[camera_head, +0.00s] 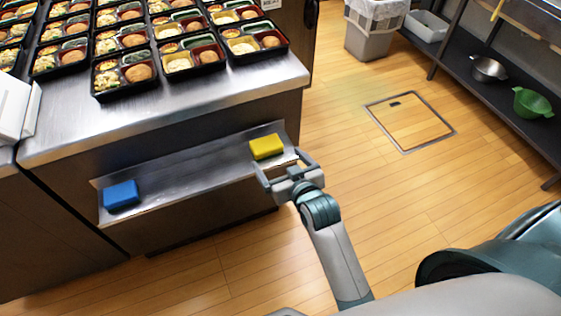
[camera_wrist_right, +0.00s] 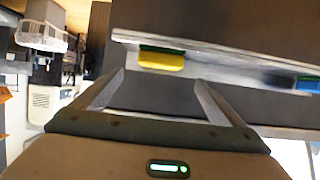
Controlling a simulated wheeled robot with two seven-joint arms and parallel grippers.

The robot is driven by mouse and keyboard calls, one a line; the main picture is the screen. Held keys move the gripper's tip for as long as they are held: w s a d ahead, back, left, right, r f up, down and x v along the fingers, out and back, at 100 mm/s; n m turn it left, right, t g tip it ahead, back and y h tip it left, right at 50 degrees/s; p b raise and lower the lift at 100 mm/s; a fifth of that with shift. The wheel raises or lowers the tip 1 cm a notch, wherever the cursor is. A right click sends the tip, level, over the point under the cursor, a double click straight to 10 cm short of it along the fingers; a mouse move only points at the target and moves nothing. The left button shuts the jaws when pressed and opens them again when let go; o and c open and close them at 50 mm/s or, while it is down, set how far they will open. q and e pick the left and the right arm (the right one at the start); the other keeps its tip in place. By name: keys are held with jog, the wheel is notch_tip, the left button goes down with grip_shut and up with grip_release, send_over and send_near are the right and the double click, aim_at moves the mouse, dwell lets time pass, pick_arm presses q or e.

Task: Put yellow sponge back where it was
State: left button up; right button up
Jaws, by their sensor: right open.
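The yellow sponge (camera_head: 266,147) lies at the right end of a narrow metal shelf (camera_head: 190,178) on the front of the steel counter. In the right wrist view the yellow sponge (camera_wrist_right: 161,58) shows a green layer and sits beyond the fingertips, left of the middle. My right gripper (camera_head: 284,166) is open and empty, just in front of the sponge; its fingers also show in the right wrist view (camera_wrist_right: 160,85). I cannot tell whether a finger touches the sponge. A blue sponge (camera_head: 121,195) lies at the shelf's left end. My left gripper is not in view.
Several filled bento trays (camera_head: 122,72) cover the back of the steel counter (camera_head: 200,98). A grey bin (camera_head: 372,40) stands at the back. A dark rack with a green colander (camera_head: 532,103) and a metal pot (camera_head: 489,68) is at right. The wooden floor between is clear.

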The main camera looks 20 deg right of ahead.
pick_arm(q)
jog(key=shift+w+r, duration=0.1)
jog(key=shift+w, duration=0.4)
pick_arm(e)
jog(key=shift+s+r, duration=0.1)
jog(key=shift+s, duration=0.2)
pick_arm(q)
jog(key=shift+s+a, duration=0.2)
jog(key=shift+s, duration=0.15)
pick_arm(e)
jog(key=s+f+g, duration=0.2)
jog(key=s+f, duration=0.2)
jog(key=f, duration=0.5)
jog(key=s+f+n+g, duration=0.15)
jog(key=s+f, duration=0.25)
jog(key=f, duration=0.5)
jog(key=s+f+g, duration=0.3)
jog(key=s+f, duration=0.2)
jog(key=f, duration=0.4)
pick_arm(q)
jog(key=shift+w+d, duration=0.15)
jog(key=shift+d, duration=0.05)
pick_arm(e)
jog(key=s+d+f+g, duration=0.2)
jog(key=s+f+g, duration=0.1)
jog(key=s+f, duration=1.1)
jog(key=s, duration=0.3)
jog(key=shift+d+f+g, duration=0.2)
jog(key=shift+f+g, duration=0.1)
jog(key=shift+g, duration=0.05)
